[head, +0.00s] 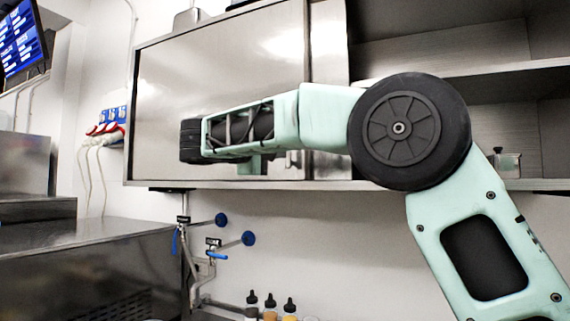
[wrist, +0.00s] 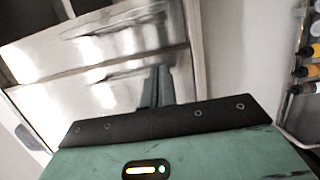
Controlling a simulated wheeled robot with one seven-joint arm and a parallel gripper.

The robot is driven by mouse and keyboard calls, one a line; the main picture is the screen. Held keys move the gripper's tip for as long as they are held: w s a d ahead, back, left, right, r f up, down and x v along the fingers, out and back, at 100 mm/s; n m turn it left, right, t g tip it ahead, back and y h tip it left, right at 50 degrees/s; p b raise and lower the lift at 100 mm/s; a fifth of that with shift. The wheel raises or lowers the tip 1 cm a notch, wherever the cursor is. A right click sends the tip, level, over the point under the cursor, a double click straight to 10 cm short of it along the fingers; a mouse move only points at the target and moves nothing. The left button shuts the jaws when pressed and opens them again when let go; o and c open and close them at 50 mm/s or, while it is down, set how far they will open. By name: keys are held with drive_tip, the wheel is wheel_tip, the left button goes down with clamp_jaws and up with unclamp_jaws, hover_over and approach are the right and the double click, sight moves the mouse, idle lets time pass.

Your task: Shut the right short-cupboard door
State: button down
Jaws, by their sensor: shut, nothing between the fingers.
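A steel wall cupboard (head: 160,75) spans the upper head view. Its left part is covered by shiny steel door panels, and a narrower panel strip (head: 328,45) stands at their right edge. I cannot tell clearly which panel is the right door. My arm crosses in front of the panels and hides part of them. In the wrist view my gripper (wrist: 156,86) is shut and empty, with its fingers in front of a reflective steel panel (wrist: 100,45). Whether they touch it is unclear.
A glass jar (head: 507,163) stands on the open shelf at right. Below are blue-handled taps (head: 221,220), a steel counter (head: 90,255) and several sauce bottles (head: 270,305). Bottles also show at the right of the wrist view (wrist: 308,70). Sockets with plugs (head: 108,128) are on the left wall.

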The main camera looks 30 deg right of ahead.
drive_tip(key=d+p, duration=0.8)
drive_tip(key=d, duration=0.3)
drive_tip(key=shift+w+d, duration=0.3)
drive_tip(key=shift+w, duration=0.1)
